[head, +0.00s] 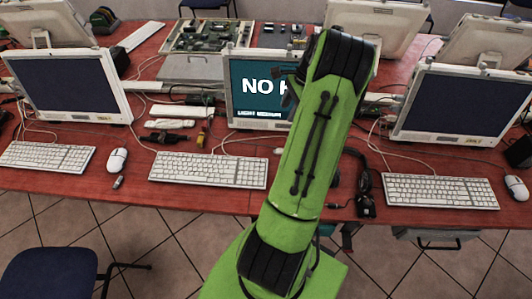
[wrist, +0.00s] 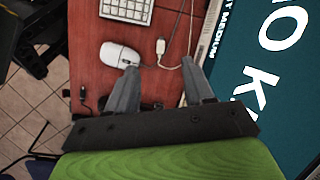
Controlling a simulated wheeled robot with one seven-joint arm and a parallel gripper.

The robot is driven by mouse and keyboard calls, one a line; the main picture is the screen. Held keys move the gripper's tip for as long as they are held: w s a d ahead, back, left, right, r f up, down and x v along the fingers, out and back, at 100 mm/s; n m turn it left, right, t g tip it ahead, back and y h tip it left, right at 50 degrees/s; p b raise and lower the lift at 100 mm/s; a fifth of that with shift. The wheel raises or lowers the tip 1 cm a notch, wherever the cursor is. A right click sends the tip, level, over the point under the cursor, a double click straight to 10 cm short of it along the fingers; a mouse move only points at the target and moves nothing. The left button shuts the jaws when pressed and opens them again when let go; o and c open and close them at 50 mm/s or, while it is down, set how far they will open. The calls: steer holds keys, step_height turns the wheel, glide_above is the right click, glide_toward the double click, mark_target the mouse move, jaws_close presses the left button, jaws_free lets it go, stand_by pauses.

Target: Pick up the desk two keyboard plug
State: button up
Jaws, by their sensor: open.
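A small pale plug (wrist: 161,46) on a thin white cable lies on the red desk in the wrist view, between the mouse and the monitor. A small white plug end (head: 278,151) also shows in the head view, right of the middle keyboard and beside my arm. My gripper (wrist: 158,65) is open and empty, its two grey fingers apart. The plug appears in the gap just beyond the fingertips; I cannot tell the height between them. In the head view my green arm hides most of the gripper and the desk behind it.
A white mouse (wrist: 119,54) lies close to the left finger. The monitor (wrist: 255,70) reading "NO K" stands close on the right. The white middle keyboard (head: 208,169) lies left of my arm.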

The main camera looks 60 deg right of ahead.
steer(key=s+d+f+m+t+b, duration=0.1)
steer(key=s+d+f+m, duration=0.3)
steer(key=f, duration=0.3)
steer(key=b, duration=0.2)
glide_toward(279, 152)
steer(key=f, duration=0.1)
steer(key=d, duration=0.1)
steer(key=f, duration=0.1)
steer(key=shift+s+d+f+n+y, duration=0.3)
steer(key=shift+s, duration=0.05)
steer(key=x, duration=0.5)
steer(key=shift+w+f, duration=0.15)
steer(key=shift+f, duration=0.1)
steer(key=shift+r, duration=0.1)
jaws_close()
